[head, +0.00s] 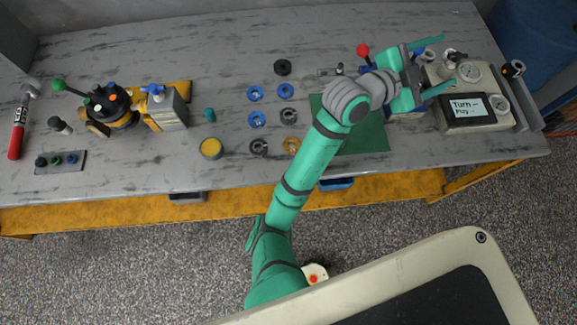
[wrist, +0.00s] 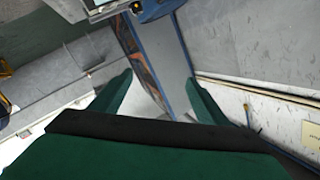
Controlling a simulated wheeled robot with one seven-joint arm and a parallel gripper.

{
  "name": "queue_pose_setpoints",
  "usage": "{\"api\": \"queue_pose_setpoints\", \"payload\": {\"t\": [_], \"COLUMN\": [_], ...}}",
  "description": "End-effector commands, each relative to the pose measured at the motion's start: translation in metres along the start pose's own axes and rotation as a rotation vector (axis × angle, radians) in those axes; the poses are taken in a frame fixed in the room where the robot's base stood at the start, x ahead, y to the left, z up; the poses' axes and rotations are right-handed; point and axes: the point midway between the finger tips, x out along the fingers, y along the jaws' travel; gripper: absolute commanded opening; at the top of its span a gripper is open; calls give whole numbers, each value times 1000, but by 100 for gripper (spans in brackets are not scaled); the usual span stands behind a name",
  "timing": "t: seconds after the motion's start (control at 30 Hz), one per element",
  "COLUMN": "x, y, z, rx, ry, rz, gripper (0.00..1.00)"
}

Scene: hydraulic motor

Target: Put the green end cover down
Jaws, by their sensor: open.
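My gripper (head: 446,63) is at the right end of the bench in the head view, its two green fingers spread wide over the left side of a beige machine. In the wrist view my gripper (wrist: 159,77) is open, and I see nothing held between its fingers. I cannot pick out a green end cover for certain in either view. A small teal cylinder (head: 209,115) stands on the bench left of the rings. A flat green mat (head: 368,140) lies under my arm, which hides part of it.
The beige machine (head: 472,92) has a small text screen. Blue, black and orange rings lie mid-bench, near a yellow-topped can (head: 210,148). A motor assembly (head: 112,108) stands at left, with a red-and-black tool (head: 18,128) beyond it. The bench's back middle is clear.

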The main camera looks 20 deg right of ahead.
Motion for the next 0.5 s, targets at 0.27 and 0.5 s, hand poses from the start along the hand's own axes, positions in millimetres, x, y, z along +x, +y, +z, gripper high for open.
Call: {"api": "queue_pose_setpoints", "payload": {"t": [0.27,0.5], "x": [-39,-96], "y": [-28,-27], "z": [38,93], "rx": [-308,-529], "ry": [45,30], "rz": [-330,-602], "gripper": [68,68]}}
